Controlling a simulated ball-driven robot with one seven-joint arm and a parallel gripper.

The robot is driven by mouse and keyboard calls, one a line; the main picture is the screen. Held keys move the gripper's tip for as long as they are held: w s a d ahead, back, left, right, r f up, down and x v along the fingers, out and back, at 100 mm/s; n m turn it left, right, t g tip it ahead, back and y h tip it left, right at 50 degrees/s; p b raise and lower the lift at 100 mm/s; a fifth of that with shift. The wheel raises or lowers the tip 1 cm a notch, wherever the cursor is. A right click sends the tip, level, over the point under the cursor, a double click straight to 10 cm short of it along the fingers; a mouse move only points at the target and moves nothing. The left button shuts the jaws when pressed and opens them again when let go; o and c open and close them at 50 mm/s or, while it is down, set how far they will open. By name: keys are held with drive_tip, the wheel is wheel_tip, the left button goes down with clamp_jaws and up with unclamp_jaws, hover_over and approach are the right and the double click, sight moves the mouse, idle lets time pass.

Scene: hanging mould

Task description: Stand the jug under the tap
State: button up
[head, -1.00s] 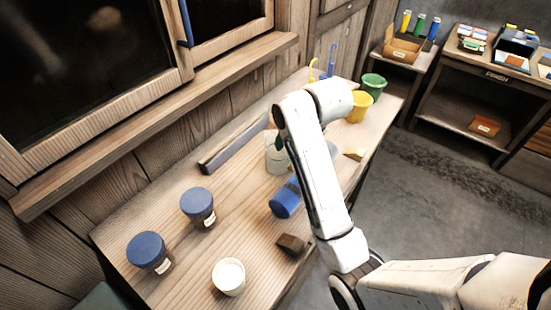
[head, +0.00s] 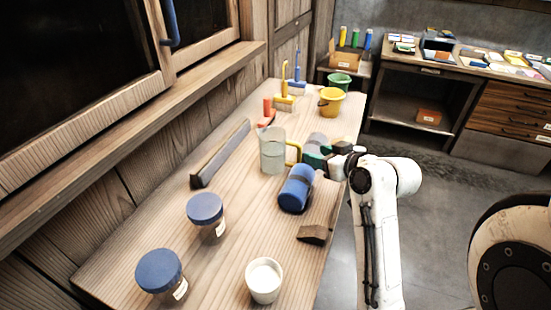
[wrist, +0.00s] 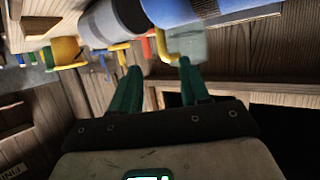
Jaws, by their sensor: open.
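The clear jug (head: 272,152) stands upright on the wooden bench, with its yellow handle (head: 294,152) on the right side. The jug also shows at the top of the wrist view (wrist: 188,45), with its handle (wrist: 163,46) just ahead of my fingertips. My gripper (head: 309,158) has green fingers and comes in from the right at the handle. It is open in the wrist view (wrist: 158,66) and holds nothing. I cannot tell whether its fingers touch the handle. I see no tap.
A blue roll-shaped thing (head: 296,189) lies close below my gripper, with a grey one (head: 316,143) behind. Two blue-lidded jars (head: 206,216) and a white cup (head: 264,281) stand nearer. A brown wedge (head: 313,234) lies by the edge. Yellow (head: 331,102) and green buckets stand behind.

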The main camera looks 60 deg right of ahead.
sight(281, 153)
drive_tip(key=shift+a+p+x, duration=0.15)
drive_tip(key=shift+p+x, duration=0.15)
drive_tip(key=shift+x, duration=1.25)
drive_tip(key=shift+a+p+x, duration=0.15)
drive_tip(key=shift+p+x, duration=0.1)
drive_tip(key=shift+x, duration=1.3)
drive_tip(key=shift+w+f, duration=0.1)
drive_tip(key=shift+f, duration=0.05)
clamp_jaws()
